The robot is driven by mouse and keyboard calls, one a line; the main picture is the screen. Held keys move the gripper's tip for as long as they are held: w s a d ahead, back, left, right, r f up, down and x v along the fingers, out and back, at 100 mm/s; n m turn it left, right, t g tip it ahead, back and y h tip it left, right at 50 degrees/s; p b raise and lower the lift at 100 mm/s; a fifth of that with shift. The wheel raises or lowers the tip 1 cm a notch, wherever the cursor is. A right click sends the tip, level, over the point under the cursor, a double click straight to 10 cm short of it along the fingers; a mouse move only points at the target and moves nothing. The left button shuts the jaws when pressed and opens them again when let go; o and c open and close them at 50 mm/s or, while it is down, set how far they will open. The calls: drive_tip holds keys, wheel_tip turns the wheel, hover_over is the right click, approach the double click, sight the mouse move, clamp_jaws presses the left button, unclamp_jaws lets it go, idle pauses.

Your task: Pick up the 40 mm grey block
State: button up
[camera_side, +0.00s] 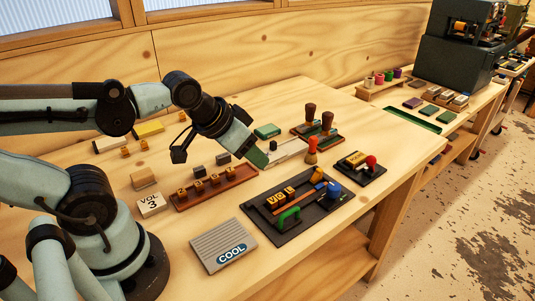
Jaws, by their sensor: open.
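I cannot tell from the picture which is the 40 mm block. My gripper (217,152) is open and empty, tilted above the bench and close to these blocks in the picture. One black jaw part hangs at its left. Its exact height over the blocks cannot be judged from this single view.
The brown tray (239,182) holds several lettered blocks in front. A "VOL 3" block (152,205) and a tan block (143,178) stand left. A grey ribbed "COOL" plate (207,244) and a dark tool tray (318,216) lie nearer. Wooden-handled stamps (310,112) stand right.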

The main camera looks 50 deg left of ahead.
drive_tip(key=shift+o, duration=0.8)
drive_tip(key=g, duration=0.7)
hover_over(223, 155)
wheel_tip(223, 155, down, 2)
drive_tip(key=shift+m, duration=0.3)
drive_tip(key=f, duration=0.6)
drive_tip(key=shift+w+d, duration=0.15)
drive_tip(key=shift+w, duration=0.15)
drive_tip(key=shift+s+f, duration=0.15)
drive_tip(key=shift+f, duration=1.25)
drive_tip(key=shift+s+f, duration=0.15)
drive_tip(key=shift+f, duration=1.2)
clamp_jaws()
